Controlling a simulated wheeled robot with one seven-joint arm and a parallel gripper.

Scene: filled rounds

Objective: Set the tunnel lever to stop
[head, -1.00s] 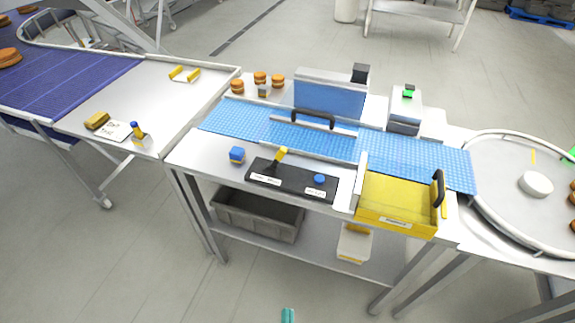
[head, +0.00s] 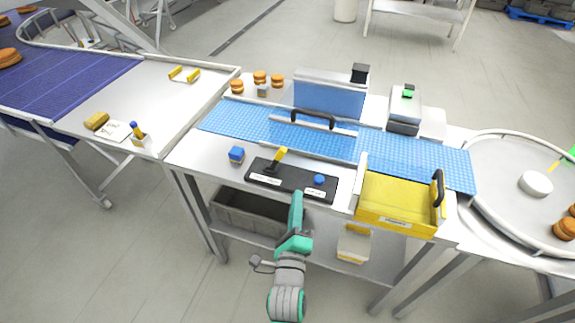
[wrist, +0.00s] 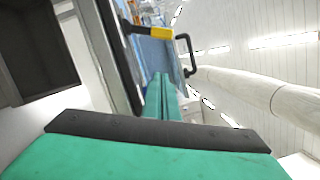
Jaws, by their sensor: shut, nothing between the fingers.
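The tunnel lever (head: 280,155) has a yellow handle and stands on a black control panel (head: 295,188) at the front of the table. The panel also carries a blue knob (head: 319,180) and white labels too small to read. In the wrist view the yellow handle (wrist: 161,33) shows at the upper middle, beyond my fingers. My teal gripper (head: 297,200) is shut and empty, in front of the panel's front edge and apart from the lever. Its fingers (wrist: 162,95) also show in the wrist view.
A blue belt (head: 225,117) runs behind the panel, under a clear tunnel with a black handle (head: 313,119). A grey bin (head: 245,217) sits on the shelf below.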

